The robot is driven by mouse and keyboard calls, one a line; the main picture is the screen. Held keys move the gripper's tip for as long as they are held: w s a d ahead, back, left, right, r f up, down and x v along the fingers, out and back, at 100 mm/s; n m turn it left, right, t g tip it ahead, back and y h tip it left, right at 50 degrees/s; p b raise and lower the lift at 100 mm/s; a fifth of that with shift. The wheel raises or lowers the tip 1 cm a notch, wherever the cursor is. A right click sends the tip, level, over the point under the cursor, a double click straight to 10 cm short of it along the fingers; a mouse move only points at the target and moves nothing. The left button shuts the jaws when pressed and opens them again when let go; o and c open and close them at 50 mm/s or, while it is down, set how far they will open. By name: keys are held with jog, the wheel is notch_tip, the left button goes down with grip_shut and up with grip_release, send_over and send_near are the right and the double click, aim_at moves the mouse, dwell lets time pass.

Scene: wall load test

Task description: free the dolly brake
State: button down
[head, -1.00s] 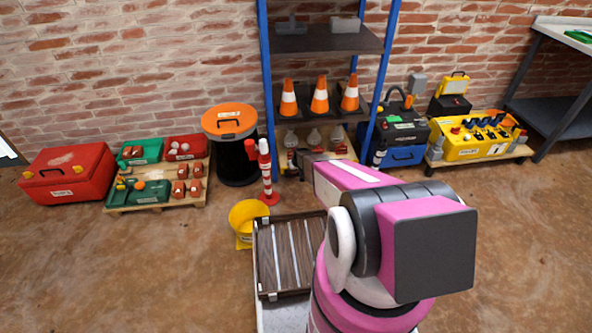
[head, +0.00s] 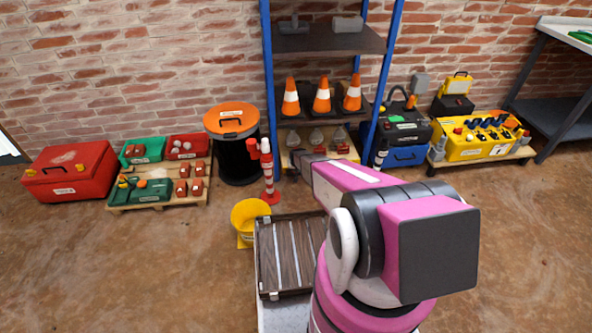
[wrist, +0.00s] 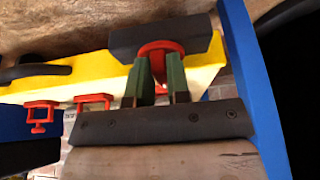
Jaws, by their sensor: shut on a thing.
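In the wrist view the green fingers of my gripper (wrist: 160,90) are closed around a red part (wrist: 158,56). A dark block (wrist: 190,38) sits against this red part, and a yellow body (wrist: 95,75) lies behind. I cannot tell for sure whether the red part is the brake. In the head view my gripper (head: 298,158) is small and dark, low by the blue shelf's left post, near a red and white post (head: 267,175).
The blue-posted shelf (head: 330,42) holds cones. A yellow case (head: 470,140) stands right. Open floor lies at the left front.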

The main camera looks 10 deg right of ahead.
jog(key=c, duration=1.4)
grip_release()
jog(key=shift+o, duration=0.2)
jog(key=v, duration=1)
jog(key=shift+r, duration=0.4)
jog(key=shift+s+r, duration=0.1)
jog(key=shift+s, duration=0.1)
jog(key=s+d+r+g, duration=0.2)
jog(key=s+r+g, duration=0.2)
jog(key=s+r, duration=2.7)
jog(key=shift+s+r+g, duration=0.3)
jog(key=shift+s+r, duration=0.05)
jog(key=shift+r, duration=0.1)
